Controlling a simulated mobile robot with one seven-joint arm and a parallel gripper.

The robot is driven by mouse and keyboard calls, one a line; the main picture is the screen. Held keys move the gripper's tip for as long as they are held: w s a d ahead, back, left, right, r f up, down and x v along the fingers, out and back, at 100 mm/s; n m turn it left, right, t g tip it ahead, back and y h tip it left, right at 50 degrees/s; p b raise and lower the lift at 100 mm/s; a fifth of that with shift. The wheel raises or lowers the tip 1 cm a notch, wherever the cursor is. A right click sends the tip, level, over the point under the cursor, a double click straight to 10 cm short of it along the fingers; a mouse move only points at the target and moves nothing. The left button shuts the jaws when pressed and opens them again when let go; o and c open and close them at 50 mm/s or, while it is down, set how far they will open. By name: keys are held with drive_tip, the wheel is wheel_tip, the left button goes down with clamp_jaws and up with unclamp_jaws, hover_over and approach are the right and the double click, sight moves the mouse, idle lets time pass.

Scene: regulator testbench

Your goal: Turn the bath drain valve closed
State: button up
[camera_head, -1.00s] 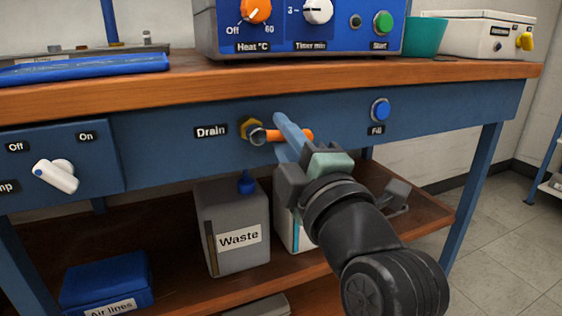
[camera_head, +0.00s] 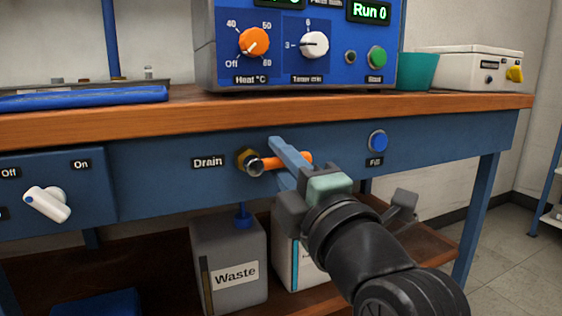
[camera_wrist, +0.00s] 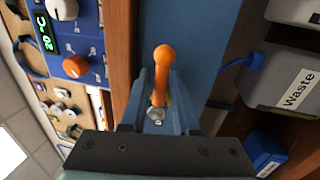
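The drain valve has a brass fitting (camera_head: 246,160) on the blue front panel, right of the "Drain" label. Its orange handle (camera_head: 303,158) points right, nearly level with a slight upward tilt. My gripper (camera_head: 284,152) is at the handle, and its blue fingers cover the handle's middle in the head view. In the wrist view, the orange handle (camera_wrist: 162,65) lies between the two fingers (camera_wrist: 160,88), its round tip beyond the fingertips. The fingers are close to the handle on both sides. I cannot tell whether they press on it.
A blue "Fill" button (camera_head: 377,141) is right of my gripper, and a white pump switch (camera_head: 47,204) is at far left. A grey "Waste" container (camera_head: 228,262) stands below. The heater control box (camera_head: 300,75) stands on the wooden bench top (camera_head: 440,103).

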drive_tip(key=shift+o, duration=1.3)
drive_tip(key=p+v, duration=0.3)
drive_tip(key=v, duration=1)
